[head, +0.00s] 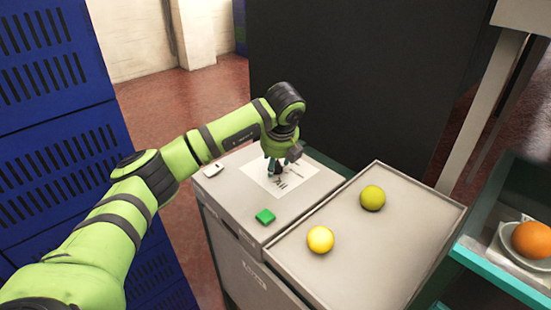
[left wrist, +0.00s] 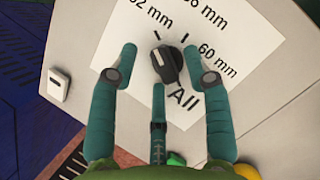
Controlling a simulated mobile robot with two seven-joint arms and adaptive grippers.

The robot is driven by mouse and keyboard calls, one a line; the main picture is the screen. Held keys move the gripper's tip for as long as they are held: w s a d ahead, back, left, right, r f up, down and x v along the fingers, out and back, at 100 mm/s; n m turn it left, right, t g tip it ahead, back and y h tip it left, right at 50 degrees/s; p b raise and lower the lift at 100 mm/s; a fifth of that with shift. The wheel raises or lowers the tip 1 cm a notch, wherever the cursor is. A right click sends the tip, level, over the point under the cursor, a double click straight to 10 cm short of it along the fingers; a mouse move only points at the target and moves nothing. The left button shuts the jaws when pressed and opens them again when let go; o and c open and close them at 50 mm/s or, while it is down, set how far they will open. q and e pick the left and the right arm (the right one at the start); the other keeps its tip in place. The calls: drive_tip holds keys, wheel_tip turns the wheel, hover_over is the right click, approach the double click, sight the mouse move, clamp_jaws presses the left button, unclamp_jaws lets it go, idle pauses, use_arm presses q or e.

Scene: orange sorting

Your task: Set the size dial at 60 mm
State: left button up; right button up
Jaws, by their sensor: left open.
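The size dial (left wrist: 168,66) is a black knob on a white label sheet (left wrist: 120,30) on top of the grey cabinet. The sheet carries "60 mm", "All" and two other mm marks partly cut off at the top. A small white mark shows on the knob, but I cannot tell surely which setting it points to. My left gripper (left wrist: 160,52) is open, with its teal fingers around the knob and gaps visible at both sides. In the head view the left gripper (head: 281,156) points down over the sheet (head: 292,182) and hides the dial. My right gripper is not in view.
A white switch (head: 213,169) and a green button (head: 265,216) sit on the cabinet top. A tray (head: 410,180) beside it holds two yellowish fruits (head: 320,239). An orange (head: 531,240) lies in a bowl at right. Blue slatted crates (head: 55,130) stand at left.

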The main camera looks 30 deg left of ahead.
use_arm(q)
clamp_jaws()
